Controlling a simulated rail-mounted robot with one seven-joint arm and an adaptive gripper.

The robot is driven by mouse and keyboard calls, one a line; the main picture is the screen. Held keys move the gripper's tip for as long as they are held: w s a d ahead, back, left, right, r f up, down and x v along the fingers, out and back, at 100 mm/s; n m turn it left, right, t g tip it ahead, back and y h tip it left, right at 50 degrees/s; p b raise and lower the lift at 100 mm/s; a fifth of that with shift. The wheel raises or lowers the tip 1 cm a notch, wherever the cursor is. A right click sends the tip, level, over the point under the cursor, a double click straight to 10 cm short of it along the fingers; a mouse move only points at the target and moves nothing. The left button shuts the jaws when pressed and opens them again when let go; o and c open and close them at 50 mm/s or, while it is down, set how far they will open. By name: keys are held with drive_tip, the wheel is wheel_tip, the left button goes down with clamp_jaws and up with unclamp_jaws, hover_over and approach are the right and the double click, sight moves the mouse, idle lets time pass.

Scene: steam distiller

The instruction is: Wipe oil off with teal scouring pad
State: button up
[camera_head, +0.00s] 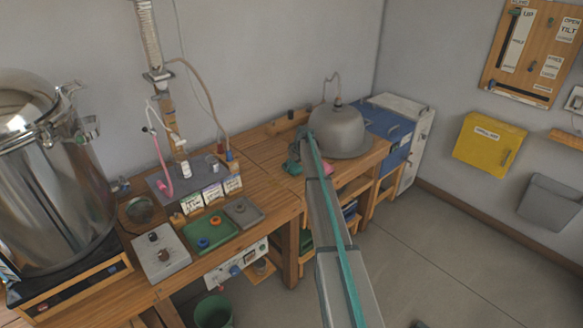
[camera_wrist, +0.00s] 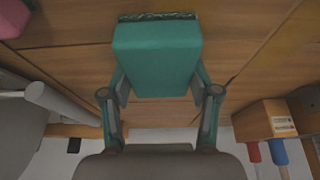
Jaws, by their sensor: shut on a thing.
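The teal scouring pad (camera_wrist: 157,55) is held between the two fingers of my gripper (camera_wrist: 160,88) in the wrist view. Its far edge has a darker, rough strip. The pad is over the wooden bench top (camera_wrist: 70,32); I cannot tell whether it touches the wood. In the head view my gripper (camera_head: 294,163) is small, at the bench's right part, just left of the grey dome. A faint yellowish patch (camera_wrist: 285,38) shows on the wood at upper right in the wrist view; I cannot tell whether it is oil.
The grey dome (camera_head: 338,128) with a thin tube stands close right of my gripper. A pink object (camera_wrist: 10,18) lies nearby. A wooden holder (camera_wrist: 265,118) with red and blue handles is at the bench edge. Trays (camera_head: 210,232), small cards and a steel pot (camera_head: 50,170) stand further left.

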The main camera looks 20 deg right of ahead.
drive_tip(key=shift+w+d+r, duration=0.1)
drive_tip(key=shift+d+r, duration=0.1)
drive_tip(key=shift+d, duration=0.1)
drive_tip(key=r, duration=0.3)
drive_tip(key=shift+a+r+p, duration=0.2)
drive_tip(key=shift+p, duration=0.1)
drive_tip(key=shift+r+p, duration=0.35)
drive_tip(key=shift+r, duration=1.85)
